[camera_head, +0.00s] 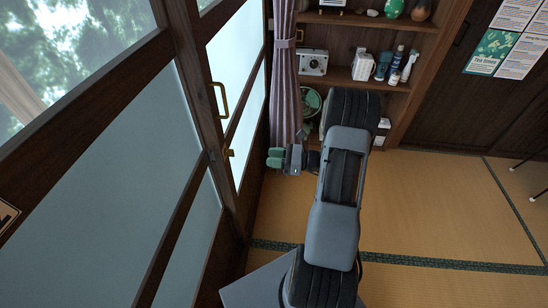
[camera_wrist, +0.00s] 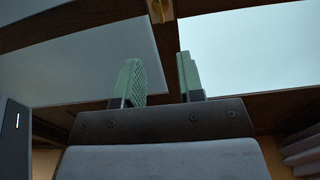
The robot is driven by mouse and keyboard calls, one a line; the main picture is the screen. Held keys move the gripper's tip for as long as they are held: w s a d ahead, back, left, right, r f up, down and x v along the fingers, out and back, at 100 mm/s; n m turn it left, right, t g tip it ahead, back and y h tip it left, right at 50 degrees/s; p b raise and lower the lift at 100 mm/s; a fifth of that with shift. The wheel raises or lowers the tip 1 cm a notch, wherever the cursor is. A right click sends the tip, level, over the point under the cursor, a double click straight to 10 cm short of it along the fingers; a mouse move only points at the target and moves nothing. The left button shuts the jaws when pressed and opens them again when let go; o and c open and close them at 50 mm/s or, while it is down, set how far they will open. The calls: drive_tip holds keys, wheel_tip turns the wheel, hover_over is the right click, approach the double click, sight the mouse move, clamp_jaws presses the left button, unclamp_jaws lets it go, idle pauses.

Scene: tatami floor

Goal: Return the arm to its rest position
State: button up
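My arm stretches up from the bottom of the head view, with grey links and black ribbed joints. My gripper (camera_head: 274,158) is at its far end, pointing left towards the sliding glass door (camera_head: 235,75). In the wrist view, the two green fingers of my gripper (camera_wrist: 162,78) stand apart with nothing between them. The door fills most of the view behind them. Whether the fingertips touch the door cannot be told.
A brass door handle (camera_head: 219,99) is on the left; a brass fitting (camera_wrist: 160,10) shows in the wrist view. A purple curtain (camera_head: 284,80) hangs beyond my gripper. A wooden shelf (camera_head: 345,76) holds a camera and bottles.

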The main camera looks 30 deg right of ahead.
drive_tip(key=shift+f, duration=0.1)
drive_tip(key=s+a+n+g+h+p, duration=0.2)
drive_tip(key=s+a+n+g+h, duration=0.35)
drive_tip(key=s+n+g, duration=0.6)
drive_tip(key=s+a+r+n+t+h+p, duration=0.2)
drive_tip(key=a+r+n+h, duration=0.1)
drive_tip(key=r+n, duration=0.4)
drive_tip(key=s+a+r+n+t+h+p, duration=0.1)
drive_tip(key=r+n+h, duration=0.5)
drive_tip(key=r, duration=0.7)
drive_tip(key=shift+s+a+r+n+t+p, duration=0.3)
drive_tip(key=shift+a+n+t+p, duration=0.25)
drive_tip(key=shift+a+t+p, duration=0.35)
drive_tip(key=shift+s, duration=0.1)
